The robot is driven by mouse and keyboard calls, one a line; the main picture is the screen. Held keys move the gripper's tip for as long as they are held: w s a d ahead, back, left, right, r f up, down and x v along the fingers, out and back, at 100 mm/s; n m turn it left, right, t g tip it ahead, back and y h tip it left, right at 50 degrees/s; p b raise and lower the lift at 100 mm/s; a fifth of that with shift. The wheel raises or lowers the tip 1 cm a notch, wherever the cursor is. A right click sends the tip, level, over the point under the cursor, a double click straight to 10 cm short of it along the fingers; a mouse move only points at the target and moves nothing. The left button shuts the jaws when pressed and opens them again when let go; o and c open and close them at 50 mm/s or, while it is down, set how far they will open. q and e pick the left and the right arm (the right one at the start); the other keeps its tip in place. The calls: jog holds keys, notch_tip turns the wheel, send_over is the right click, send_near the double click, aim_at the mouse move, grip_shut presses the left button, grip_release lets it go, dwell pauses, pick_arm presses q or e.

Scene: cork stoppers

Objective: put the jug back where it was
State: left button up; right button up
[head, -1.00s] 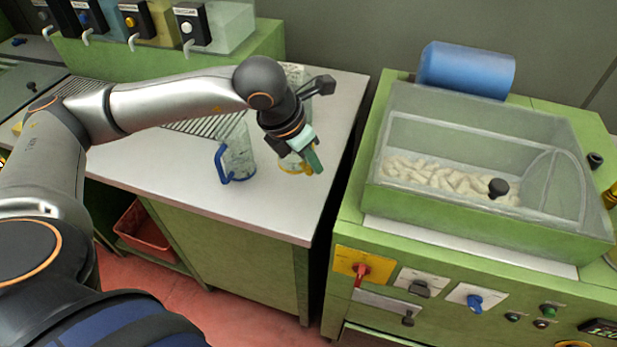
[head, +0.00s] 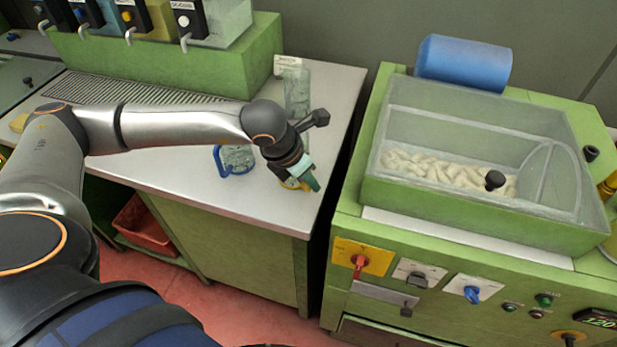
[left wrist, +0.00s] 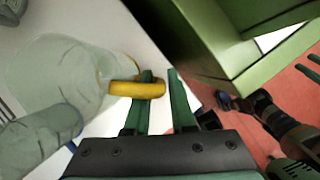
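The jug with the yellow handle (left wrist: 122,88) is a clear, greenish vessel (left wrist: 65,75) in the left wrist view. In the head view my arm hides most of it, and a bit of yellow (head: 290,186) shows under the gripper. My left gripper (head: 312,184) is low over the front right of the steel counter. In the left wrist view its green fingers (left wrist: 160,85) are close together, one on each side of the handle's outer bar. Two dark green fingertips at that view's right edge (left wrist: 309,67) look like my right gripper, apart and empty.
A clear jug with a blue handle (head: 236,158) stands to the left on the counter (head: 260,220). A tall clear vessel (head: 295,88) stands behind my arm. A dark gap separates the counter from the green machine (head: 350,215) on the right, whose clear bin holds corks.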

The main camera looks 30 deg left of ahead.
pick_arm(q)
jog(key=o, duration=0.3)
jog(key=shift+r, duration=0.2)
jog(key=v, duration=1.2)
jog(key=shift+b, duration=0.4)
jog(key=shift+f, duration=0.1)
